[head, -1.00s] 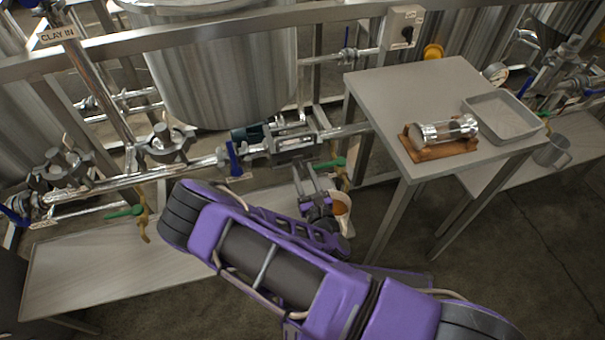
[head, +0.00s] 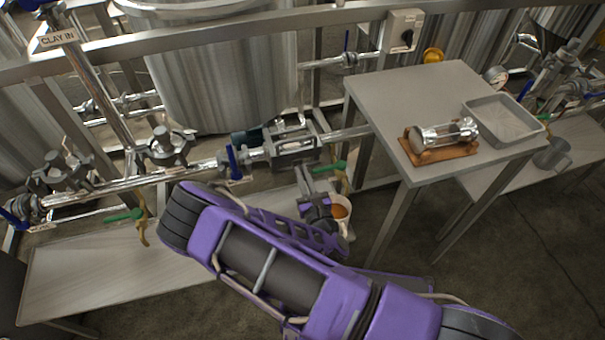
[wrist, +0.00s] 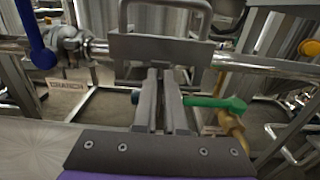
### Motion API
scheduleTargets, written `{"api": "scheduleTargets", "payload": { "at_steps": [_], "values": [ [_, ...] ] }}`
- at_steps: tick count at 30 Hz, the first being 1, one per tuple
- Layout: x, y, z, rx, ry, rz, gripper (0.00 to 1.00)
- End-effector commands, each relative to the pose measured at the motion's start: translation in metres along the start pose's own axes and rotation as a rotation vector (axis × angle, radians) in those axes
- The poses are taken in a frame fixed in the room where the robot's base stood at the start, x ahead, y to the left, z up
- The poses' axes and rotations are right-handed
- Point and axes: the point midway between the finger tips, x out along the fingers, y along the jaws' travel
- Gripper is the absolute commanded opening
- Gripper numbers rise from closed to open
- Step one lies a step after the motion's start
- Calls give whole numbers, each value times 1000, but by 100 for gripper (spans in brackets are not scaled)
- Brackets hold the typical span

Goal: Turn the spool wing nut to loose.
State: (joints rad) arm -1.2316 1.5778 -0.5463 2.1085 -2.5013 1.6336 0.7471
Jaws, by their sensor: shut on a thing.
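A grey metal block with a loop handle (head: 292,146) sits in the pipe line below the tank, and fills the top middle of the wrist view (wrist: 165,48). My gripper (wrist: 164,76) reaches it from the front, with its two narrow fingers close together at the block's lower face. The fingers are shut on a small part there, which I take to be the spool wing nut. The fingers and block hide nearly all of it, so its angle cannot be told. In the head view, my gripper (head: 308,172) is partly hidden by my arm.
A green valve handle (wrist: 215,102) is just right of my fingers. A blue valve handle (head: 233,162) is to the left.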

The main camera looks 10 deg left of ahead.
Motion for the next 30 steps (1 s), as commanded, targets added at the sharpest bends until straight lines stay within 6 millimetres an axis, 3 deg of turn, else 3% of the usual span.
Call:
{"api": "scheduleTargets", "payload": {
  "at_steps": [11, 30],
  "values": [
    [-1, 4, 2, -136, 2, 1, 0],
    [-1, 16, -6, -726, 3, 3, 0]
  ]
}}
